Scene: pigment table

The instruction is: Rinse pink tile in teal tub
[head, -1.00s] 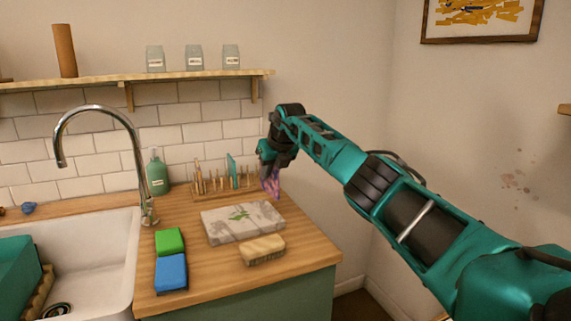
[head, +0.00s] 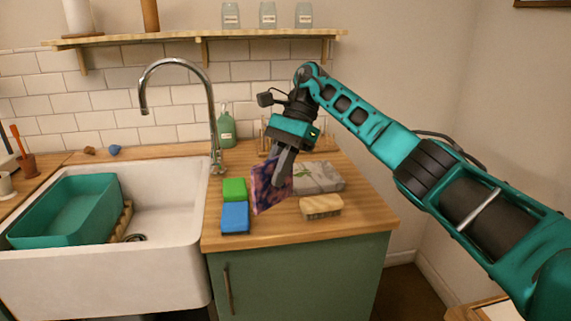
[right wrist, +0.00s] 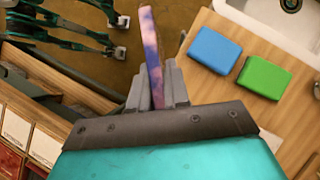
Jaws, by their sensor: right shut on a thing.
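My right gripper (head: 284,165) is shut on the pink tile (head: 267,188), which is marbled pink and purple-blue. It holds the tile upright above the wooden counter, just right of the green and blue sponges. In the right wrist view the tile (right wrist: 151,55) stands edge-on between the two fingers (right wrist: 157,85). The teal tub (head: 75,205) sits in the white sink at the left, tilted against a wooden rack; its inside is only partly visible. My left gripper is not in view.
A green sponge (head: 234,189) and a blue sponge (head: 235,217) lie between the tile and the sink (head: 170,220). The chrome faucet (head: 212,110) arches over the sink. A grey wrapped slab (head: 322,176), a wooden brush (head: 321,207) and a green bottle (head: 226,130) stand nearby.

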